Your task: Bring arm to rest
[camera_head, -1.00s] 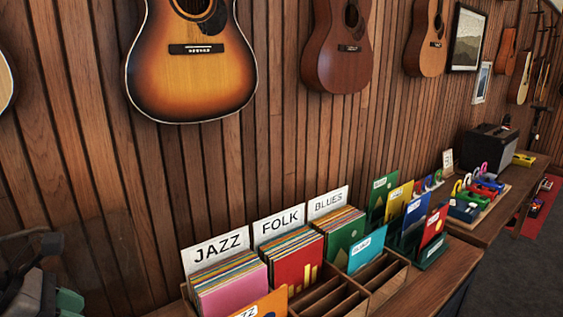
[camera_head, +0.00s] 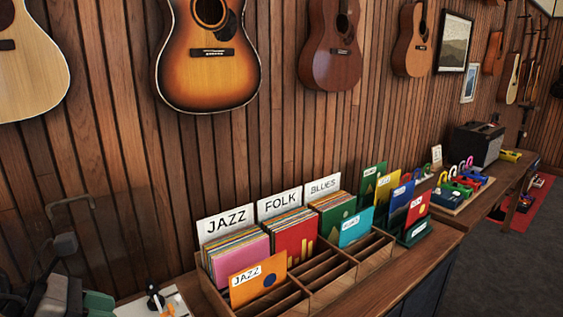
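My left arm shows at the lower left corner of the head view as dark grey and green parts. Its fingertips are not clearly visible, so I cannot tell whether that gripper is open or shut. My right arm and gripper are not in view. The arm parts are apart from the wooden record crate (camera_head: 355,262), which stands on the counter to their right.
The crate holds records behind JAZZ (camera_head: 225,222), FOLK (camera_head: 279,202) and BLUES (camera_head: 322,186) cards. A white board (camera_head: 178,303) with small items lies left of it. Guitars, including a sunburst one (camera_head: 208,75), hang on the slatted wall. An amplifier (camera_head: 477,145) stands farther right.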

